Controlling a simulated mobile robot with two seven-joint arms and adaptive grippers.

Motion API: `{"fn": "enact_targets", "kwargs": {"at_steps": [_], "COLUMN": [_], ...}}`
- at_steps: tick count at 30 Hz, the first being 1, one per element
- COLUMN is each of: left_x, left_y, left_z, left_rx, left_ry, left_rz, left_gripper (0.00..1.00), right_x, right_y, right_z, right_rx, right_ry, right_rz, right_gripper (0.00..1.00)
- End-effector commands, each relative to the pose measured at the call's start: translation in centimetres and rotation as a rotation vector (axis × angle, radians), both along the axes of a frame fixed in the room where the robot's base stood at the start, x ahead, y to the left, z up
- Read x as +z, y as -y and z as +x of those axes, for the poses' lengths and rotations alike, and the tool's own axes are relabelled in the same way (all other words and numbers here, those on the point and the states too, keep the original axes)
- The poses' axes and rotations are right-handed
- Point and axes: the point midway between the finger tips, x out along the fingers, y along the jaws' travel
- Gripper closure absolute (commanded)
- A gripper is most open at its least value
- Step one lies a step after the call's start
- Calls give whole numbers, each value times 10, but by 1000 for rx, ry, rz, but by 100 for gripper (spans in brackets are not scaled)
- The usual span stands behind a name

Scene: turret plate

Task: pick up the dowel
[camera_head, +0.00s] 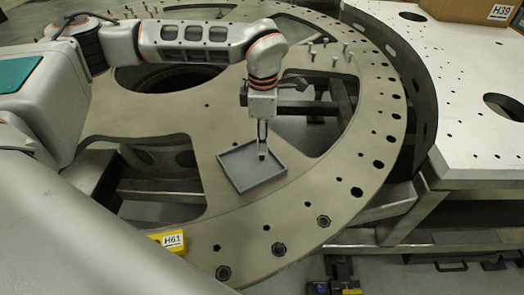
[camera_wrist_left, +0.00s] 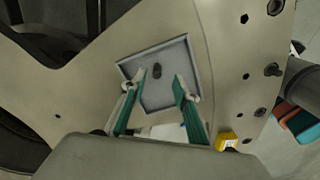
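The dowel (camera_wrist_left: 157,70) is a small dark peg in the grey square tray (camera_wrist_left: 180,58), near the tray's middle in the left wrist view. In the head view the tray (camera_head: 235,172) rests on the metal turret plate (camera_head: 200,130), and a small dark bit just under the fingers seems to be the dowel (camera_head: 262,156). My left gripper (camera_head: 262,146) points down over the tray. In the left wrist view its two fingers (camera_wrist_left: 155,88) are spread apart with nothing between the tips; the dowel lies just beyond them. My right gripper is not in view.
The plate has large cut-outs and many bolt holes. Several upright pins (camera_head: 335,60) stand at its far side. A yellow H61 box (camera_head: 172,241) is at the near edge. A cardboard H39 box (camera_head: 470,10) sits on the pale plate (camera_head: 460,100) at right.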

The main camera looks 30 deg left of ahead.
Motion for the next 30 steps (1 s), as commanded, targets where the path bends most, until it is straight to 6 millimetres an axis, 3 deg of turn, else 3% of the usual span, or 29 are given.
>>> {"fn": "enact_targets", "kwargs": {"at_steps": [9,19,23,30], "left_x": [-42,-50,-50,-49], "left_y": [-4,-4,-4,-4], "left_z": [2,3,3,3], "left_rx": [1,1,1,1], "left_ry": [-1,0,1,1], "left_rz": [0,0,0,0], "left_gripper": [70,70,100,100], "right_x": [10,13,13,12], "right_y": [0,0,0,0], "right_z": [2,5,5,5], "right_rx": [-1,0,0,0], "right_ry": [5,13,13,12], "right_rz": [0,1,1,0], "right_gripper": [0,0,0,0]}}
